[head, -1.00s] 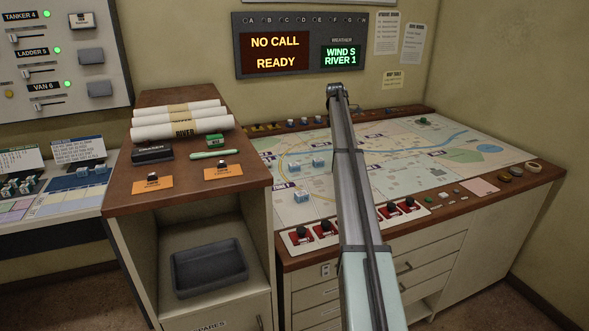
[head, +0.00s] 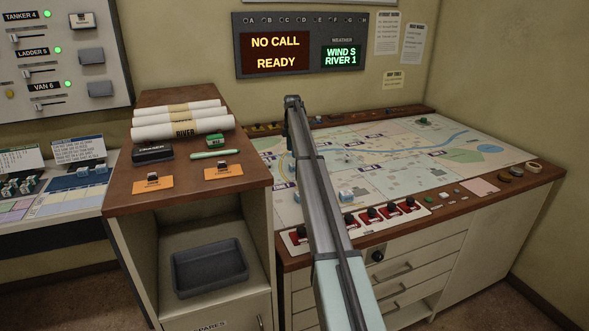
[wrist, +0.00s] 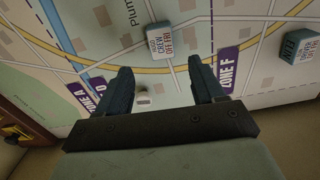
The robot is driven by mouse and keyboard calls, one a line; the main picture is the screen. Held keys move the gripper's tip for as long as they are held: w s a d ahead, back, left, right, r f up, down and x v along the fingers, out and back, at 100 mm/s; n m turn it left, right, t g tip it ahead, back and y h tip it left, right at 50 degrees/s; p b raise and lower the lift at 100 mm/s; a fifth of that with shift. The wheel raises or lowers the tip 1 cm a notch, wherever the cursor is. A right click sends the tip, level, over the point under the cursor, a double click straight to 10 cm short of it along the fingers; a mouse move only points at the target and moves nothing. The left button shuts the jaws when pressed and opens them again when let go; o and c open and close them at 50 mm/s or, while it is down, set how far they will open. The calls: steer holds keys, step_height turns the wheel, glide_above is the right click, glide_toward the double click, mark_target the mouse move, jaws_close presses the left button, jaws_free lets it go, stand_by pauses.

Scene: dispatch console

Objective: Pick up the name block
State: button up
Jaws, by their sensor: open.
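In the wrist view my gripper (wrist: 163,80) points down over the map, its two dark fingers spread apart with nothing held. A pale block with a lettered top reading roughly "CREW" (wrist: 161,42) sits on the map just beyond the fingertips. A second lettered block (wrist: 300,47) sits farther right, beyond the right finger. I cannot tell for sure which one is the name block. In the head view a pale block (head: 346,195) shows on the map just right of my arm. My gripper itself is hidden there behind the arm.
In the head view, red-based switches (head: 375,213) line the map table's front edge. A wooden cabinet (head: 130,200) with paper rolls (head: 180,126) stands left. The map's right side (head: 480,165) is mostly clear.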

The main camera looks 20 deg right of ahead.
mark_target(293, 164)
steer(key=shift+s+f, duration=0.15)
steer(key=shift+f, duration=3.4)
steer(key=shift+c, duration=0.5)
steer(key=c, duration=1)
